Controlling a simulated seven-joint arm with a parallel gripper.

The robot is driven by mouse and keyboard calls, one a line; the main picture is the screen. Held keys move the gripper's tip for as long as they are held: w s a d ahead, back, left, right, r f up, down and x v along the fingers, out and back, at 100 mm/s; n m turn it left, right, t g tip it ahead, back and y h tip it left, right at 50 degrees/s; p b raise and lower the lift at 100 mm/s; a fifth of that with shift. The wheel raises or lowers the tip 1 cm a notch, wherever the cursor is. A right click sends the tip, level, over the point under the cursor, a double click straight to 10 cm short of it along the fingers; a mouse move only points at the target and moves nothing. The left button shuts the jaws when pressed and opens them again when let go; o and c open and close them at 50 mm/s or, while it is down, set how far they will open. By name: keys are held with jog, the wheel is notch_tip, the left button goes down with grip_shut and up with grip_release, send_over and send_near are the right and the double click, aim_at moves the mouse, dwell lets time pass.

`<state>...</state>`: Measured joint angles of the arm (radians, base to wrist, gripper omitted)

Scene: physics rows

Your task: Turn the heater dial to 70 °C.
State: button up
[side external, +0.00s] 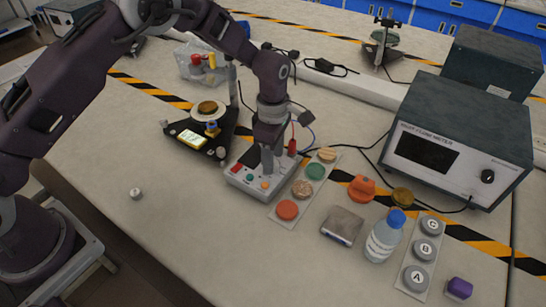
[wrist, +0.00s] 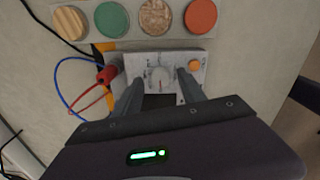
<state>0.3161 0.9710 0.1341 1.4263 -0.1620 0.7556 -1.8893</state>
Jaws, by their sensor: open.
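My gripper (wrist: 159,80) is open, pointing down, with one finger on each side of the dial. Gaps seem to show between fingers and dial; contact cannot be told. In the side view my gripper (side external: 268,168) hides the dial.
A strip of coloured discs (side external: 302,188) lies close beside the box. Red and blue leads run from a red plug (wrist: 106,74) at its end. A black triangular stand (side external: 205,135) is to the left. A grey meter (side external: 455,140) stands at the right. The front-left bench is mostly clear.

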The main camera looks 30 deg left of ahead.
jog(key=shift+f, duration=0.4)
jog(key=shift+c, duration=0.5)
grip_shut()
